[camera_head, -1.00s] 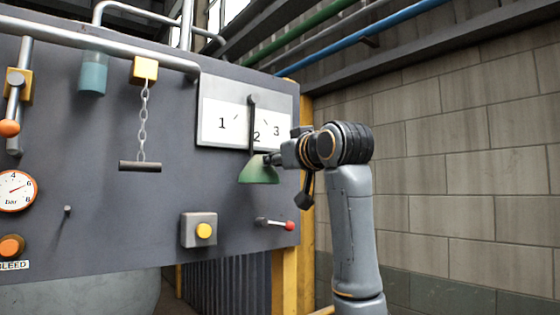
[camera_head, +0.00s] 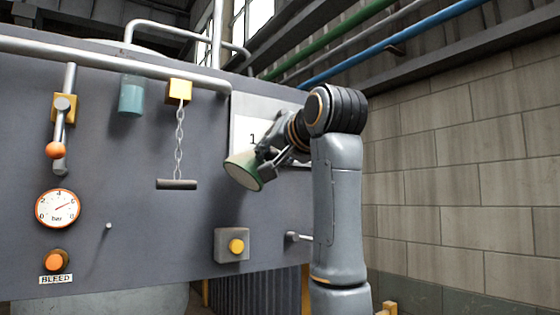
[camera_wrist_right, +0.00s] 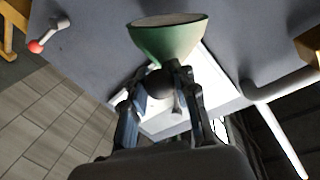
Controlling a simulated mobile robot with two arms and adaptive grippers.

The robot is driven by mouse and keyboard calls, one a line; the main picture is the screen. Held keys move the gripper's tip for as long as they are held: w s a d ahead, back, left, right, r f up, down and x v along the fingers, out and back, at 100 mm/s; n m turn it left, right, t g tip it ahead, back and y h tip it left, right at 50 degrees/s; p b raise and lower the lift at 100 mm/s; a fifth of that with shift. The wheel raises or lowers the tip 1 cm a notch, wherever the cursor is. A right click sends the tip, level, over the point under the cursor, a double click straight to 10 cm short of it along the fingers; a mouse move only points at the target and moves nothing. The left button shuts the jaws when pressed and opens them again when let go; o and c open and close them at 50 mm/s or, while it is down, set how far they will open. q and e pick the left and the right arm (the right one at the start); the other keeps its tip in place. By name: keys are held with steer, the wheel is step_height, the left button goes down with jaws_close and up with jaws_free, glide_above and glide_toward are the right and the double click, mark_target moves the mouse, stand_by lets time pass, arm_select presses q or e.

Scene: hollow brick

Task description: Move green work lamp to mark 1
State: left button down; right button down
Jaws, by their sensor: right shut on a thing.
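The green work lamp (camera_head: 243,171) is in front of the dark panel in the head view, tilted, with its pale open face toward the lower left. It lies below the digit 1 (camera_head: 253,136) on the white scale plate (camera_head: 262,108). My right gripper (camera_head: 268,160) is shut on the lamp just behind its shade. In the right wrist view the green shade (camera_wrist_right: 170,42) sits beyond the fingers (camera_wrist_right: 165,85), with a dark round part between them. My arm hides the rest of the plate, the other marks and the lamp's pivot. My left gripper is not in view.
A yellow push button (camera_head: 236,246) in a grey box is below the lamp. A chain with a dark handle (camera_head: 177,184) hangs to its left. A lever (camera_head: 296,237) is partly behind my arm; its red knob (camera_wrist_right: 36,46) shows in the wrist view.

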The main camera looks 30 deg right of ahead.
steer(key=shift+a+r, duration=0.2)
steer(key=shift+r, duration=0.1)
steer(key=c, duration=1)
jaws_free()
steer(key=shift+s, duration=0.1)
steer(key=shift+c, duration=0.2)
steer(key=shift+a, duration=0.15)
steer(key=s+r, duration=0.1)
steer(key=s, duration=1.1)
steer(key=shift+a+r, duration=0.3)
steer(key=shift+a, duration=0.15)
